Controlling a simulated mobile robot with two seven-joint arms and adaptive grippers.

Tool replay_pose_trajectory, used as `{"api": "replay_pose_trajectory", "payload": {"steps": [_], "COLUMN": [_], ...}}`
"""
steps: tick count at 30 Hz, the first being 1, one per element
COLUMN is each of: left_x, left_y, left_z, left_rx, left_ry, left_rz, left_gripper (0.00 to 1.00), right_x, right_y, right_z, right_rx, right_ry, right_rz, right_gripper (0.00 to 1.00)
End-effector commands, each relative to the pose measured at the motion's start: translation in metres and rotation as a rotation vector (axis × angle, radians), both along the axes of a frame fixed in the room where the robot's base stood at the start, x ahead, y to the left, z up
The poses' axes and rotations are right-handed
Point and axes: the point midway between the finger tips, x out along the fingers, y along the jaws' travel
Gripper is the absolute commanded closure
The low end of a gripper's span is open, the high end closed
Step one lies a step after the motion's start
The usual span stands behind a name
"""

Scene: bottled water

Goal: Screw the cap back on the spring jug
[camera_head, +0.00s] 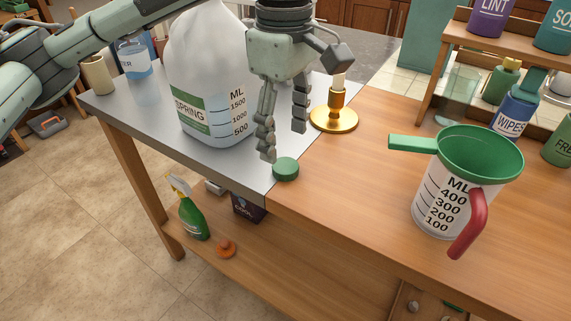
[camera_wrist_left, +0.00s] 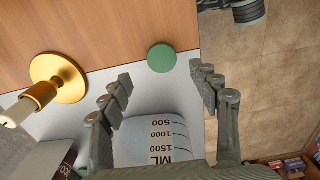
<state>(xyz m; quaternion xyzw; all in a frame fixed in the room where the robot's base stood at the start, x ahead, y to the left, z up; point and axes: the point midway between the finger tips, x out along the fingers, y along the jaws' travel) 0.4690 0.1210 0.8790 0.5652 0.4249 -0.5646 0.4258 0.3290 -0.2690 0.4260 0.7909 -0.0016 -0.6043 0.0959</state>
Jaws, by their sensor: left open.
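The spring jug (camera_head: 205,75) is a large translucent bottle with a green SPRING label and volume marks. It stands upright on the grey part of the table; its top is cut off by the head view's upper edge. A green round cap (camera_head: 286,169) lies flat at the seam of the grey and wooden surfaces, right of the jug. It also shows in the left wrist view (camera_wrist_left: 161,58). My left gripper (camera_head: 284,142) points down above the cap, its fingers apart and empty. In the left wrist view the cap appears just beyond the open fingertips (camera_wrist_left: 160,76). My right gripper is not in view.
A brass candlestick (camera_head: 334,115) stands close right of the gripper. A white measuring jug (camera_head: 440,212) with a red handle holds a green funnel (camera_head: 482,153). A blue bottle (camera_head: 135,60) stands behind the spring jug. The wooden top's front middle is clear. A spray bottle (camera_head: 193,218) stands below.

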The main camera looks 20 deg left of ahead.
Motion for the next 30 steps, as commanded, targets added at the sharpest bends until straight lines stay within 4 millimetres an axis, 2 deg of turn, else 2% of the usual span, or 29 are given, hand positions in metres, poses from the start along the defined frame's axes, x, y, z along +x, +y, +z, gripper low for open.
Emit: {"api": "replay_pose_trajectory", "payload": {"steps": [2, 5, 9, 21, 30], "left_x": [-0.003, -0.006, -0.005, -0.005, -0.005], "left_y": [-0.001, -0.003, -0.003, -0.003, -0.003], "left_z": [-0.011, -0.027, -0.043, -0.047, -0.046], "left_rx": [0.003, 0.002, 0.001, 0.0, 0.0], "left_ry": [0.005, 0.006, 0.004, 0.001, 0.001], "left_rz": [0.0, 0.0, 0.0, 0.0, 0.0], "left_gripper": [0.38, 0.38, 0.38, 0.38, 0.73], "right_x": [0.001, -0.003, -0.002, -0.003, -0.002], "right_y": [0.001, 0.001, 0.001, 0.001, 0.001], "right_z": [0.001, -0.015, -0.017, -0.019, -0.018], "right_rx": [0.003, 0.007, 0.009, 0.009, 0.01], "right_ry": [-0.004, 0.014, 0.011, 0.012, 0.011], "right_rz": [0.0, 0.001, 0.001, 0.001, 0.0], "right_gripper": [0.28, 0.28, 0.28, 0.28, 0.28]}}
